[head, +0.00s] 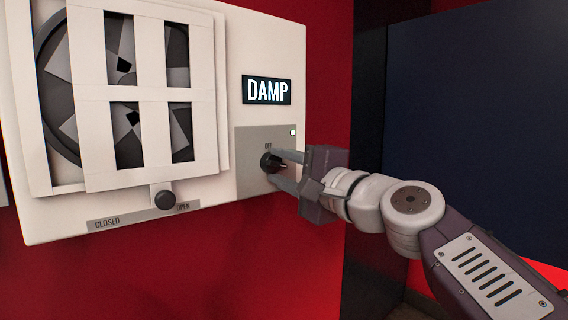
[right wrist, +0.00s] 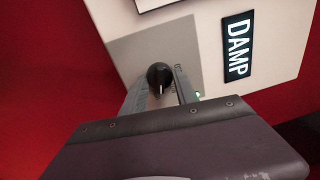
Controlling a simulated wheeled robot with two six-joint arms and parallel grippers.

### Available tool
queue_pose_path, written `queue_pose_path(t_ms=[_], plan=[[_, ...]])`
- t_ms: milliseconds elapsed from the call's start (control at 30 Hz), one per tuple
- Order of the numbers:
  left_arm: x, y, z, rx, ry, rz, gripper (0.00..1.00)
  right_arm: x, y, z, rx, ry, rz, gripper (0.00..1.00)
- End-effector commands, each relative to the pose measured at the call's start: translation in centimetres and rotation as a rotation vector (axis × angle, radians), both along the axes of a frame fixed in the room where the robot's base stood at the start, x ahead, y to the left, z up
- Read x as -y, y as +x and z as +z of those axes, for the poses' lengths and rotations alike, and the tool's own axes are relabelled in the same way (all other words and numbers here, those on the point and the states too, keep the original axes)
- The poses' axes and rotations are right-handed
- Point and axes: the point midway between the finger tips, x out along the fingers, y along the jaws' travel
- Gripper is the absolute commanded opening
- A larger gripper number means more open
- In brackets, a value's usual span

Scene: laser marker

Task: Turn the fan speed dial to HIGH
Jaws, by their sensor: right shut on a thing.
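The fan speed dial (head: 268,163) is a small black knob on a grey plate (head: 250,141) at the right of the white wall panel. Lettering above it looks like "OFF", though it is small. My right gripper (head: 279,168) is shut on the dial, one finger on either side of it. In the right wrist view the dial (right wrist: 159,75) sits between the two fingertips, with a pale pointer line on its face. Other speed labels are hidden or too small to read. My left gripper is not in view.
A slatted vent cover (head: 150,95) stands before the fan. Below it, a black slider knob (head: 165,199) sits near "OPEN" on a CLOSED/OPEN strip. A "DAMP" sign (head: 267,90) is above the plate, with a small light (head: 292,132). A dark blue panel (head: 480,120) stands at right.

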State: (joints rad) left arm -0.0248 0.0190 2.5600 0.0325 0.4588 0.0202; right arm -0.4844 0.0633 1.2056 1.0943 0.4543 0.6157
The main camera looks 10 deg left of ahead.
Motion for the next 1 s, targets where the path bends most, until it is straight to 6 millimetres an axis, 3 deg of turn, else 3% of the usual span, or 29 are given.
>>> queue_pose_path(t_ms=[400,1000], plan=[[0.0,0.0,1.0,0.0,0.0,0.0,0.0,-0.09,-0.09,0.04,-0.169,0.129,0.003,0.0],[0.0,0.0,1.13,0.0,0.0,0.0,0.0,-0.05,-0.08,0.09,-0.201,0.159,0.001,0.0]])
